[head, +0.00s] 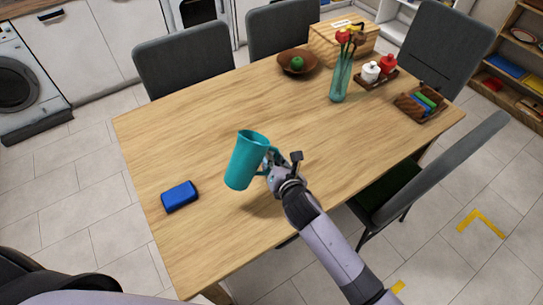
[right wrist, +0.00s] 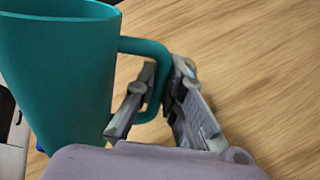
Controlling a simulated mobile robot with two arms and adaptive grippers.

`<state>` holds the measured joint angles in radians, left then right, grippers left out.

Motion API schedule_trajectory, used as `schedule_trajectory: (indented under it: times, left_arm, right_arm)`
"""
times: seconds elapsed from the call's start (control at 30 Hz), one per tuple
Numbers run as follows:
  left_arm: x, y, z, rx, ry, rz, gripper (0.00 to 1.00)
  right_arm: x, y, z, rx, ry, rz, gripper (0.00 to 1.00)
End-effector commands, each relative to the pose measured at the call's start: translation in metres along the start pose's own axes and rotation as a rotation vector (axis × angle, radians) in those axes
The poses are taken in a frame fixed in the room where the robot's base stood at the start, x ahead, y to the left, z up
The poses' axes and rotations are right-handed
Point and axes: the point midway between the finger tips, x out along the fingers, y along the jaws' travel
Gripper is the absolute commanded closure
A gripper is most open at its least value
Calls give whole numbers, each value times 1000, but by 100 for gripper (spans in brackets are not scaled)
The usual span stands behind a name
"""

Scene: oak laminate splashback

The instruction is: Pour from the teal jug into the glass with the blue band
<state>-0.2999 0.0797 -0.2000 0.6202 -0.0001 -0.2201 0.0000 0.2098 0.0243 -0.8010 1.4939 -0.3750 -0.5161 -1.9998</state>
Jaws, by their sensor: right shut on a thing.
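The teal jug (head: 245,162) is near the middle of the wooden table in the head view, its open top facing up and its body about upright. A shadow on the table below and to its right suggests it is held above the surface. My right gripper (head: 271,168) is shut on the jug's handle. In the right wrist view the fingers (right wrist: 158,88) close around the handle, and the teal jug (right wrist: 58,75) fills the left side. Its contents cannot be seen. I see no glass with a blue band in either view. My left gripper is not in view.
The table's left half is mostly clear. Chairs stand around it.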

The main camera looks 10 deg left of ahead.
Motion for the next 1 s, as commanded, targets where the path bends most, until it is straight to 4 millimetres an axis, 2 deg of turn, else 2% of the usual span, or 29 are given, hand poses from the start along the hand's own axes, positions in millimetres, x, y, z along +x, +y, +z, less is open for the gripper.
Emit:
schedule_trajectory:
  times: [0.17, 0.33, 0.6, 1.0]
  left_arm:
    - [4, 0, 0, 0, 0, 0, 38]
    - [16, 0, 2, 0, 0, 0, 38]
    - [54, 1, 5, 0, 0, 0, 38]
    - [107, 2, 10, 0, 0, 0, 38]
  right_arm:
    - [0, 2, 0, -9, -11, 2, 100]
    - [1, 2, -7, -59, -50, -3, 100]
    - [1, 2, -19, -203, -164, -24, 100]
    - [-3, 6, -27, -403, -338, -55, 100]
